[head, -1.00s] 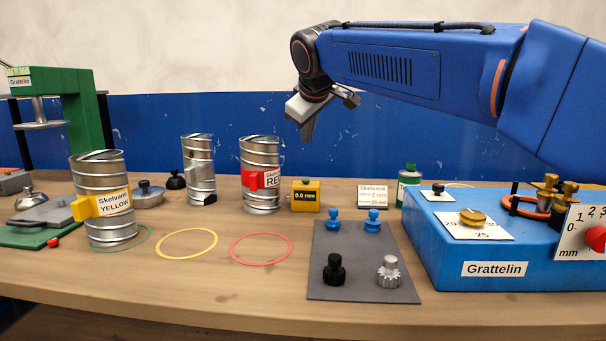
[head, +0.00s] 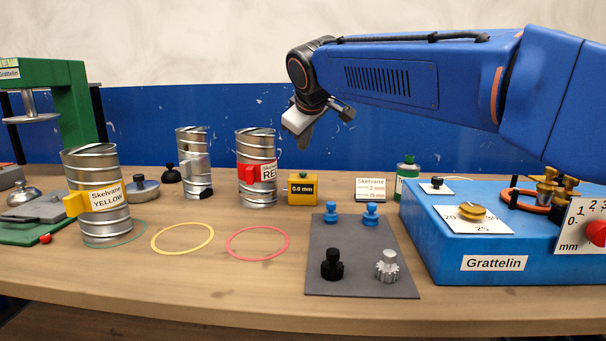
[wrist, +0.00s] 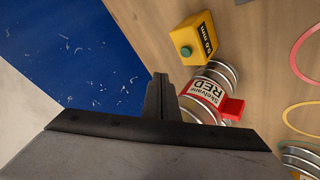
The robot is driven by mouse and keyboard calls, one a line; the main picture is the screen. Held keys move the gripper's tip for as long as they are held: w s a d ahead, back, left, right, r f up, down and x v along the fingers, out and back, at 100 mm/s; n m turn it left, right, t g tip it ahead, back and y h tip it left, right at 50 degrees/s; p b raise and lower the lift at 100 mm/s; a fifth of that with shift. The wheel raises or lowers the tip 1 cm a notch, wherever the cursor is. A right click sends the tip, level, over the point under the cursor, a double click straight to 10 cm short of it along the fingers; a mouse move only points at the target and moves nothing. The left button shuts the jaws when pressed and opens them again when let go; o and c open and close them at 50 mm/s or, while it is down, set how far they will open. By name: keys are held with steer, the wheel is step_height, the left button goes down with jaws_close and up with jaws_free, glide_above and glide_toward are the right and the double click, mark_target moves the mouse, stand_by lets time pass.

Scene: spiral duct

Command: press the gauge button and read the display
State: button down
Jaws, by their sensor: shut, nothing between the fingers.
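The yellow gauge (head: 303,190) sits on the bench right of the red-labelled duct, its dark display reading 0.0 mm. In the wrist view the gauge (wrist: 193,40) shows a round green button (wrist: 186,51) on one face. My gripper (head: 302,134) is shut and empty, in the air above and behind the gauge, pointing down. In the wrist view its closed fingers (wrist: 161,92) stand near the red-labelled duct in the picture, apart from the gauge. The duct with the red label (head: 257,172) stands upright and also shows in the wrist view (wrist: 208,92).
The Skelvane card (head: 370,188) and a green-capped can (head: 406,176) stand right of the gauge. A grey mat (head: 355,270) with knobs lies in front. A yellow-labelled duct (head: 97,218) and another duct (head: 194,150) stand left. The blue Grattelin box (head: 430,235) fills the right.

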steer(key=shift+f, duration=2.25)
steer(key=shift+f, duration=0.1)
stand_by(0.3)
steer(key=shift+f, duration=0.3)
steer(key=shift+f, duration=0.4)
stand_by(0.7)
stand_by(0.4)
steer(key=shift+r, duration=0.85)
steer(key=shift+r, duration=2.5)
